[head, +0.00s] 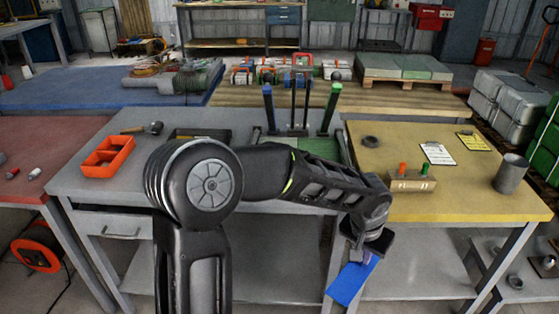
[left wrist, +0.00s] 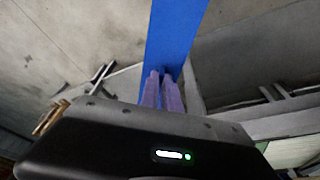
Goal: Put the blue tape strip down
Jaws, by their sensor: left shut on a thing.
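The blue tape strip (head: 353,279) hangs below my left gripper (head: 357,254), in front of the tables' front edge in the head view. It is tilted and clear of any tabletop. In the left wrist view the blue tape strip (left wrist: 176,32) runs from the fingertips of my left gripper (left wrist: 162,78) to the top edge. The two fingers are shut on it. My left arm crosses in front of the grey table and hides part of it. My right gripper is in neither view.
A grey table (head: 98,190) holds an orange tray (head: 107,157) and a hammer (head: 142,129). Upright posts with blue and green tops stand at its right. The yellow table (head: 455,203) holds a wooden block with pegs (head: 411,181), papers and a grey cup (head: 510,173); its middle has free room.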

